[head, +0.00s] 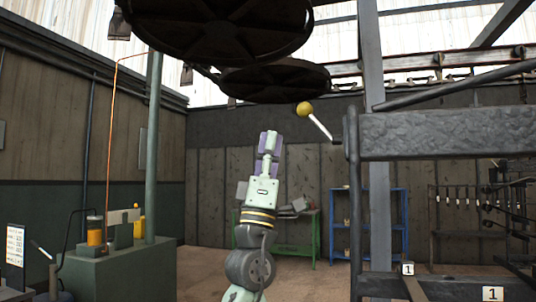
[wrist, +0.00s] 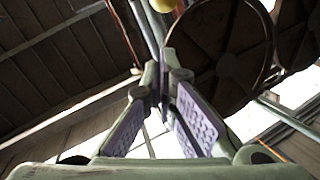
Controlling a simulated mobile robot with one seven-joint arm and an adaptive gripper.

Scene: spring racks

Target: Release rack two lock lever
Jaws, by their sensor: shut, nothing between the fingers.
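A lever with a yellow ball knob (head: 305,108) and a pale rod (head: 320,127) sticks up and left from the end of a dark rack beam (head: 445,134) at the right of the head view. No number shows beside it. My gripper (head: 269,143) points upward, left of and a little below the knob, and does not appear to touch it. The gripper also shows in the wrist view (wrist: 164,85), with its purple-padded fingers closed together and empty. There the yellow knob (wrist: 163,5) is at the top edge, beyond the fingertips.
Large dark discs (head: 275,80) hang overhead near my gripper. A grey post (head: 375,180) stands behind the rack, and labels reading 1 (head: 408,269) are low on it. A green cabinet (head: 120,270) is at left. A green workbench (head: 310,225) and blue shelf (head: 397,215) stand behind.

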